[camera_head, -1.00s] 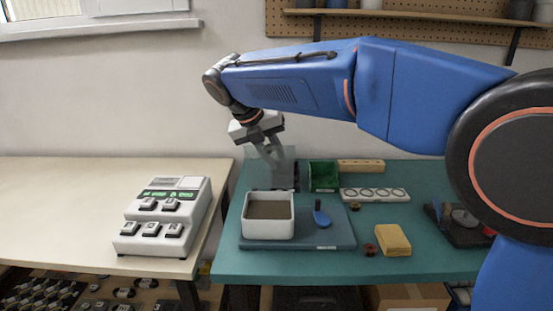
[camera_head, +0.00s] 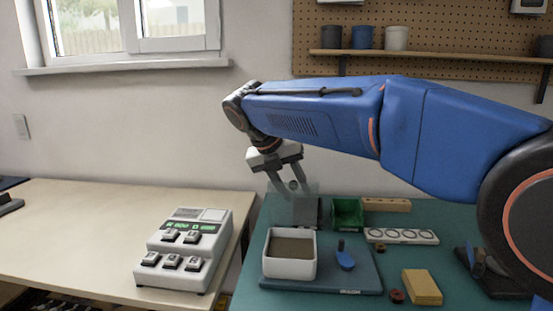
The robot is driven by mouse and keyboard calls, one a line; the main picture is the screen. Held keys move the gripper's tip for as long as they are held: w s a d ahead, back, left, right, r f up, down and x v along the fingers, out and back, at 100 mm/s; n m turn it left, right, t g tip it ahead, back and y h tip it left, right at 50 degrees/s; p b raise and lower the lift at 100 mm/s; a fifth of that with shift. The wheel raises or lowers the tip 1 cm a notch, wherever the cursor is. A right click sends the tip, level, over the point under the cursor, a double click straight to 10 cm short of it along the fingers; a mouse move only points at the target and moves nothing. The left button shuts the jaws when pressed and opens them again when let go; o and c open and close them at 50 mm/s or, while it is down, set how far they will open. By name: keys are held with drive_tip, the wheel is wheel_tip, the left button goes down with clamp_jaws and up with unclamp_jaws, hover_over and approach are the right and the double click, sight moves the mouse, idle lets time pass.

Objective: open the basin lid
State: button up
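The white basin (camera_head: 289,278) stands on a blue-grey base board (camera_head: 345,283), with brown material inside and its top uncovered. A see-through greyish panel (camera_head: 307,209), which may be the lid, shows upright behind the basin. My gripper (camera_head: 291,188) hangs above and behind the basin, pointing down, with its fingers at the panel's upper part. The fingers overlap the panel in the picture. I cannot tell whether they grip it or are apart from it.
A green bin (camera_head: 347,213), a white tray with rings (camera_head: 401,237) and a yellow block (camera_head: 422,287) are on the teal mat. A white button device (camera_head: 185,250) stands on the left table.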

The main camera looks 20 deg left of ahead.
drive_tip(key=v, duration=1.4)
drive_tip(key=shift+a, duration=0.1)
drive_tip(key=w+d+f+m+g, duration=0.15)
drive_tip(key=d+m, duration=0.25)
drive_tip(key=d, duration=0.6)
drive_tip(key=w+d+f+m+t, duration=0.1)
drive_tip(key=w+d+m, duration=0.1)
drive_tip(key=d+m, duration=0.5)
drive_tip(key=s+d+f+m+y, duration=0.1)
drive_tip(key=s+d+f+m, duration=0.15)
drive_tip(key=d, duration=0.65)
drive_tip(key=s+d+f+m+y, duration=0.1)
drive_tip(key=s+d+f+m, duration=0.2)
drive_tip(key=d, duration=0.6)
drive_tip(key=s+d+f+m, duration=0.8)
drive_tip(key=s+f+m, duration=0.1)
drive_tip(key=f+m, duration=0.1)
drive_tip(key=s+d+f+m+y, duration=0.1)
drive_tip(key=s+d+f+m, duration=0.8)
drive_tip(key=f+m, duration=0.2)
drive_tip(key=shift+s+d+f+y, duration=0.2)
drive_tip(key=shift+s+f+y, duration=0.1)
drive_tip(key=shift+s+f, duration=0.15)
